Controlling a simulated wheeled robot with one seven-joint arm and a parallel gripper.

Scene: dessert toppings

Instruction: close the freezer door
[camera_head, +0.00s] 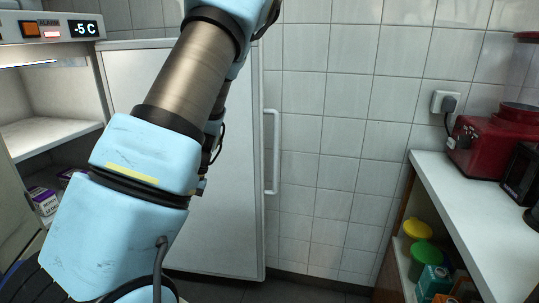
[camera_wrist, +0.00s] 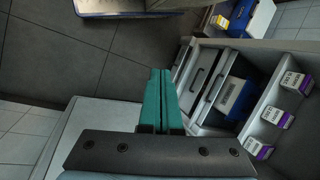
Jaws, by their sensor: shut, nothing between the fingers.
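The freezer (camera_head: 45,28) stands at the left in the head view, with a -5 C display and a bare upper shelf showing inside. Its white door (camera_head: 225,200) is wide open, swung out to the right against the tiled wall. A long white vertical handle (camera_head: 273,150) runs along the door's right edge. My arm crosses in front of the door and hides part of it. My gripper (camera_wrist: 161,72) shows in the wrist view as two teal fingers, shut and empty. What looks like the open freezer inside, with drawers (camera_wrist: 203,78), lies right of the fingers.
Small white-and-purple boxes (camera_wrist: 278,117) lie on the shelf in the wrist view. Dark floor (camera_wrist: 60,50) is free at upper left there. A white counter (camera_head: 470,220) with a red appliance (camera_head: 490,145) stands at the right in the head view.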

